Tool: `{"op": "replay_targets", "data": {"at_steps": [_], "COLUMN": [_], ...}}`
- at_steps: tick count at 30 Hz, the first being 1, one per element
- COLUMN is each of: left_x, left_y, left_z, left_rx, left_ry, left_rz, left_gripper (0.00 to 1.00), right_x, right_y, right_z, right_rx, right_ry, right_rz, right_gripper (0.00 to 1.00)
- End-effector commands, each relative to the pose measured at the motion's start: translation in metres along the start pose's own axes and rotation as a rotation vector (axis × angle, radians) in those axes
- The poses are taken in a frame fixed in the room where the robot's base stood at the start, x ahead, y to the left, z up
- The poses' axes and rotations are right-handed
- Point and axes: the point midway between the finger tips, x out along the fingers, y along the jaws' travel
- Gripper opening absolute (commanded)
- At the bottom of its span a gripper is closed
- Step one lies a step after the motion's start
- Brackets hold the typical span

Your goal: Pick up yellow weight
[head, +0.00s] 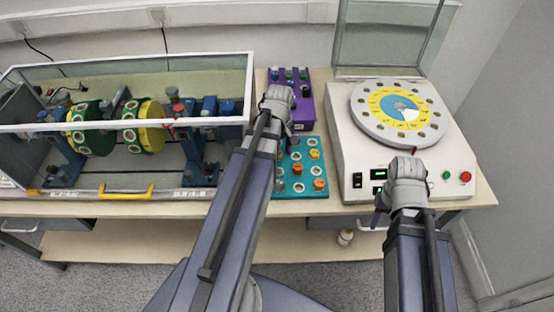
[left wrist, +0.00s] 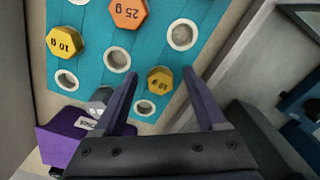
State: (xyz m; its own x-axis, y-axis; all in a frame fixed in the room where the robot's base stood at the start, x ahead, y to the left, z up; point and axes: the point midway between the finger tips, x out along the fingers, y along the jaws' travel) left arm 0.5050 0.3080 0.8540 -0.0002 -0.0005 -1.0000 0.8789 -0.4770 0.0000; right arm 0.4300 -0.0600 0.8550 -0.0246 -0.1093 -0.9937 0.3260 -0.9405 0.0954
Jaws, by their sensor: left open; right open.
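Two yellow weights marked 10 g sit on the teal tray (head: 289,190). The nearer to my left gripper (left wrist: 160,76) is the yellow weight (left wrist: 160,79) that appears between its open fingertips; I cannot tell the gap in depth. In the head view this yellow weight (head: 296,156) is beside my left arm. The other yellow weight (left wrist: 65,41) stands to the left in the left wrist view and also shows in the head view (head: 315,154). My right gripper (head: 381,207) is open and empty, low in front of the white machine.
An orange 25 g weight (left wrist: 129,13) and a grey weight (left wrist: 99,99) are close by. A purple rack (head: 305,112) stands behind the tray. A clear-walled rotor case (head: 250,90) is at left. The white machine (head: 345,140) with a round disc (head: 365,125) is at right.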

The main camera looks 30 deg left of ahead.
Motion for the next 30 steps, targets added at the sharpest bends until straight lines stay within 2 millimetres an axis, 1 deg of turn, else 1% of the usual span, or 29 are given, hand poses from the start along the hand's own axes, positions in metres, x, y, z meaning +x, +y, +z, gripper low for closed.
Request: {"op": "replay_targets", "data": {"at_steps": [5,6,25,30], "left_x": [-0.001,-0.001,-0.0009,-0.0009], "left_y": [0.0001,0.0001,0.0001,0.0001], "left_z": [0.0002,0.0002,0.0001,0.0001], "left_rx": [0.0,0.0,0.0,0.0], "left_ry": [0.0,0.0,0.0,0.0], "left_rz": [0.0,0.0,0.0,0.0], "left_gripper": [0.74,0.71,0.01,0.0], "right_x": [-0.0009,-0.001,-0.0009,-0.0009], "right_y": [0.0001,0.0001,0.0001,0.0001], "right_z": [0.0001,0.0001,0.0001,0.0001], "right_rx": [0.0,0.0,0.0,0.0], "right_ry": [0.0,0.0,0.0,0.0], "right_rz": [0.0,0.0,0.0,0.0], "right_gripper": [0.5,0.5,0.5,0.5]}}
